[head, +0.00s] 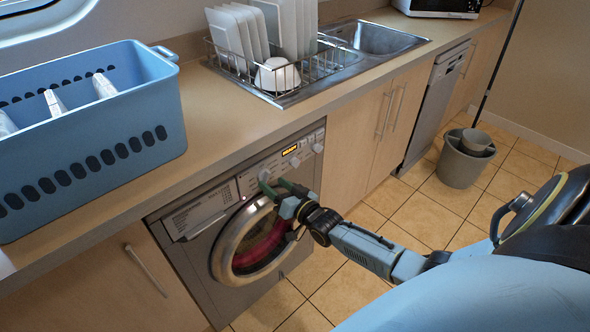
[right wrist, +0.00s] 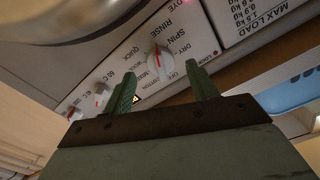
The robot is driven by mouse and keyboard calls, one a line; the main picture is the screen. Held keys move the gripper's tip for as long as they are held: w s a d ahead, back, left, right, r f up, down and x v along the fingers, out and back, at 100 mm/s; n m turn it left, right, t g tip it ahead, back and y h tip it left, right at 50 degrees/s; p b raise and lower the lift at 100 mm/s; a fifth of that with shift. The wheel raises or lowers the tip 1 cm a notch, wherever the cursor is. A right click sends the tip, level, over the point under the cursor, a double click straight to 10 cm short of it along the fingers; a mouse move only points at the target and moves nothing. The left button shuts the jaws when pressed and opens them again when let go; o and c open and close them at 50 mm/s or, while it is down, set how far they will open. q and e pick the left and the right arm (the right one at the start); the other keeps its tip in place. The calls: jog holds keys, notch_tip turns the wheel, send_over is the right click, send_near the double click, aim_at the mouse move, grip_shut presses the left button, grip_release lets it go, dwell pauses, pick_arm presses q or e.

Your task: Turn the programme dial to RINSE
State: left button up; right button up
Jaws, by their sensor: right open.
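The programme dial (right wrist: 160,61) is a white knob with a red mark on the washing machine's panel. In the right wrist view its surrounding words include SPIN, RINSE, DRY and OFF. The red mark seems to lie at its end near SPIN; the exact setting is hard to read. My right gripper (right wrist: 163,89) is open, its two green fingers apart and either side of the dial in that view, and it holds nothing. I cannot tell whether they touch it. In the head view the right gripper (head: 277,187) is at the machine's panel (head: 250,180). My left gripper is out of view.
The round door (head: 222,250) is below the panel. Two smaller knobs, one of them here (head: 318,148), and a lit orange display (head: 289,150) are alongside. The worktop (head: 210,110) overhangs above, with a blue basket (head: 150,105) and a dish rack (head: 235,68). A bucket (head: 455,168) stands on the floor.

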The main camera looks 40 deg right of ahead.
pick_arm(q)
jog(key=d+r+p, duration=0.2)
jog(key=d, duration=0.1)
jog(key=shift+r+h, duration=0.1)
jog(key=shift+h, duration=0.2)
pick_arm(e)
jog(key=s, duration=1)
jog(key=shift+s+d, duration=0.35)
jog(key=shift+d, duration=0.1)
